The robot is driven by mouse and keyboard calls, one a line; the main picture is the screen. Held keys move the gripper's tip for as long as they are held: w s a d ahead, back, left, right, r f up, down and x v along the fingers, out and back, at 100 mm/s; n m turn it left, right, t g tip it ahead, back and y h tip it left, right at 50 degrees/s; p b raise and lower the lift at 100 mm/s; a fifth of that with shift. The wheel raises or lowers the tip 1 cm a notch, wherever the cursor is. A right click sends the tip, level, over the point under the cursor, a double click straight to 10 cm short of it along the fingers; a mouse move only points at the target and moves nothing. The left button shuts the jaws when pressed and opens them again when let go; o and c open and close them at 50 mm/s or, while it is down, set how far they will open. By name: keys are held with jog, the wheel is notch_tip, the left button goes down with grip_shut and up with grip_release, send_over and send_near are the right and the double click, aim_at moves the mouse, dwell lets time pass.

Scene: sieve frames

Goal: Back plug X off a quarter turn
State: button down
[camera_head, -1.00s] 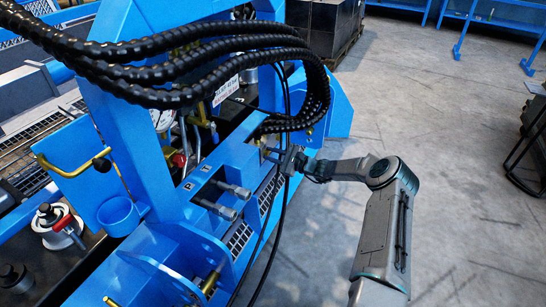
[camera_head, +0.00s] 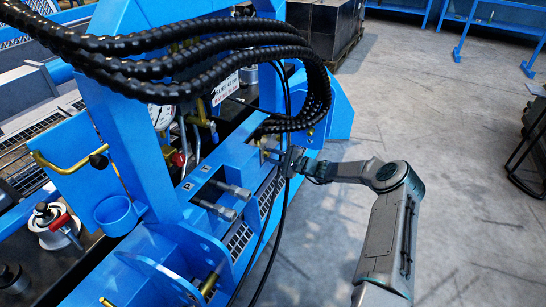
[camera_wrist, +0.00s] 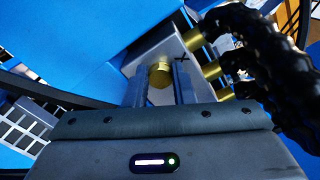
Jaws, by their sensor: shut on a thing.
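Plug X is the brass plug (camera_wrist: 160,74) on a grey metal block (camera_wrist: 152,48), with a dark X marked on the block beside it in the wrist view. My gripper (camera_wrist: 160,88) has one finger on each side of the brass plug and is shut on it. The plug still sits at the block face. In the head view my gripper (camera_head: 283,159) reaches the right side of the blue frame, by the hose ends. The plug is too small there to make out its angle.
Brass fittings (camera_wrist: 205,65) with thick black hoses (camera_wrist: 250,50) stand close to the right of the plug. Thin black cables (camera_head: 283,210) hang by my gripper. Two grey fittings (camera_head: 226,202) project from the blue frame (camera_head: 190,230). Open concrete floor (camera_head: 470,180) lies to the right.

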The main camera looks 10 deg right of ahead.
jog(key=shift+a, duration=0.15)
jog(key=c, duration=1.2)
grip_release()
jog(key=shift+s, duration=0.1)
jog(key=shift+d, duration=0.3)
jog(key=p+v, duration=0.3)
jog(key=v, duration=1)
jog(key=shift+s+p, duration=0.25)
jog(key=shift+p, duration=0.15)
jog(key=shift+d, duration=0.1)
